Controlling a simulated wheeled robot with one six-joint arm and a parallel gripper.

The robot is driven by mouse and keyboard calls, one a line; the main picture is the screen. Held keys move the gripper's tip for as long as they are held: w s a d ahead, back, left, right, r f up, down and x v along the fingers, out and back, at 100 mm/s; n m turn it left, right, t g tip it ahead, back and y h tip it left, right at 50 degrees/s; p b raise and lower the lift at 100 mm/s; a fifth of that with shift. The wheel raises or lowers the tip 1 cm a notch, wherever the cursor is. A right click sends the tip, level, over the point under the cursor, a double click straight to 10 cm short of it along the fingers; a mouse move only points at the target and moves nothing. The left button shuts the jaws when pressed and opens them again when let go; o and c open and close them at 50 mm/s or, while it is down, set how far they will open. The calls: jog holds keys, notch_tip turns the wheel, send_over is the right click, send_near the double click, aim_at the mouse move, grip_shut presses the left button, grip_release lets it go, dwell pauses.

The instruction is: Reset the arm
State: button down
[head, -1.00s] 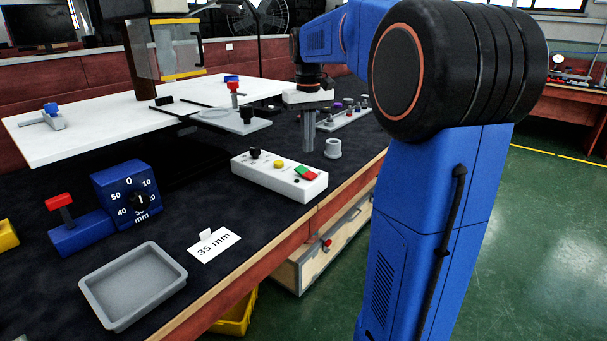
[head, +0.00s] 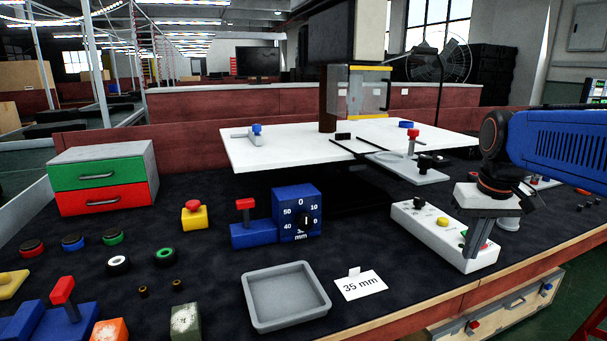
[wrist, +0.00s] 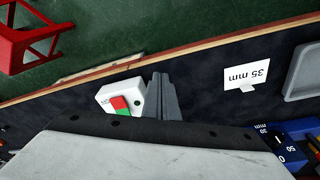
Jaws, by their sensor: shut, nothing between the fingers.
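My gripper (head: 474,248) is at the right of the head view, pointing down, its two grey fingers together and empty. It overlaps the right end of the white control box (head: 421,226), which has a black knob, a yellow button and a red and green switch; whether it touches the box I cannot tell. In the wrist view the closed fingers (wrist: 161,88) show beside the box's end with the red and green switch (wrist: 121,106). My blue and black arm comes in from the right edge.
A grey tray (head: 285,321) and a "35 mm" card (head: 361,284) lie near the front edge. A blue dial block (head: 283,226) stands behind them. A white tabletop machine (head: 280,152) stands behind. Rings, blocks and a drawer box (head: 107,201) fill the left.

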jog(key=s+a+f+t, duration=0.1)
jog(key=s+a+f, duration=0.2)
jog(key=s+f, duration=0.3)
jog(key=s+a+f+n+t, duration=0.1)
jog(key=s+a+f, duration=0.3)
jog(key=s, duration=0.5)
jog(key=shift+s+f+t, duration=0.2)
jog(key=shift+f+t, duration=0.2)
jog(key=shift+f, duration=0.5)
